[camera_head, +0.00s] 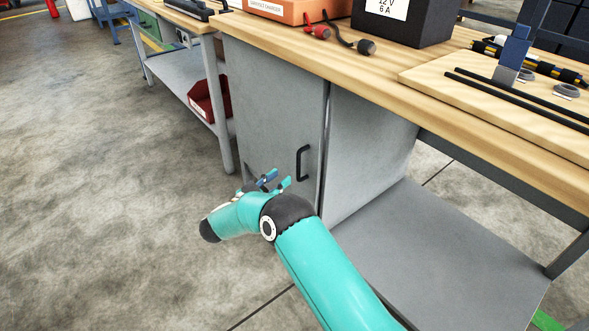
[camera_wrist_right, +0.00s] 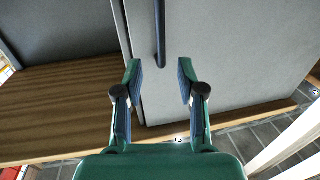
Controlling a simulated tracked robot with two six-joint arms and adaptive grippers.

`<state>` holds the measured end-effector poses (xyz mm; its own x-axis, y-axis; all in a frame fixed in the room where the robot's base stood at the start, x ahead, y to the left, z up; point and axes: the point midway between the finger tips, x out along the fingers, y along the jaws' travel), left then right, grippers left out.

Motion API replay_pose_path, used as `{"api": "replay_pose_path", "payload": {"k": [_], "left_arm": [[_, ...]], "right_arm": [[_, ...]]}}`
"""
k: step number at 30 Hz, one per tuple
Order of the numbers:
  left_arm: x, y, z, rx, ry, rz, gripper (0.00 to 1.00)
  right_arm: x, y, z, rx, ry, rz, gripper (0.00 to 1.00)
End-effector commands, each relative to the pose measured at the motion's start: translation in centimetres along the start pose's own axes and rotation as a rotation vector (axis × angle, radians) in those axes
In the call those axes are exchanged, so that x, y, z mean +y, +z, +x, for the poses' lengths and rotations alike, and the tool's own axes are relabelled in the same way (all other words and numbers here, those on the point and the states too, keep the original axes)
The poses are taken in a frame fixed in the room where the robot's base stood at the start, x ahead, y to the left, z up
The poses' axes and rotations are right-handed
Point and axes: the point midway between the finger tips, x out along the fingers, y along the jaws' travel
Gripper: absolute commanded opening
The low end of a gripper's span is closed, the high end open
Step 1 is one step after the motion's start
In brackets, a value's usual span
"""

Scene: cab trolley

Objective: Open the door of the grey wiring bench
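The grey wiring bench has a grey cabinet door (camera_head: 272,115) under its wooden top, and the door looks closed. A black bar handle (camera_head: 303,163) stands upright near the door's right edge. My right gripper (camera_head: 275,182) is in front of the door, to the left of and a little below the handle in the head view. In the right wrist view my right gripper (camera_wrist_right: 160,72) is open and empty. The handle (camera_wrist_right: 160,32) shows beyond the fingertips, between their lines, apart from them. My left gripper is not in view.
The wooden bench top (camera_head: 440,105) carries an orange box (camera_head: 285,10), a black box (camera_head: 400,22), cable clamps and tools. A grey lower shelf (camera_head: 440,255) lies right of the cabinet. A second bench with a red bin (camera_head: 208,100) stands left. Floor before the door is clear.

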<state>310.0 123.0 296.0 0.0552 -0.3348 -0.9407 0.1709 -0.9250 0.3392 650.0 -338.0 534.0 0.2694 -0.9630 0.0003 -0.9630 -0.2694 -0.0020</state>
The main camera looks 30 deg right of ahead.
Motion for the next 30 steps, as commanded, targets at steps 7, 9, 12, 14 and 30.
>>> {"api": "replay_pose_path", "payload": {"k": [7, 9, 12, 14, 30], "left_arm": [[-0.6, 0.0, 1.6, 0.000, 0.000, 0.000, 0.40], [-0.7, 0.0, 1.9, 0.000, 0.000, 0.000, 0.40], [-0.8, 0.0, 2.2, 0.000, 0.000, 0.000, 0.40], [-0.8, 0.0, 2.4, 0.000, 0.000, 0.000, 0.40], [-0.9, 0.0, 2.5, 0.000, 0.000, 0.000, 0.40]], "right_arm": [[0.0, 0.3, 5.5, 0.000, 0.002, 0.002, 0.39], [0.0, 0.3, 6.6, 0.000, 0.002, 0.001, 0.39], [0.0, 0.2, 8.0, 0.001, 0.000, 0.002, 0.39], [-0.1, 0.2, 8.5, 0.000, -0.001, 0.001, 0.39], [-0.1, 0.0, 9.4, 0.000, -0.003, 0.000, 0.23]]}}
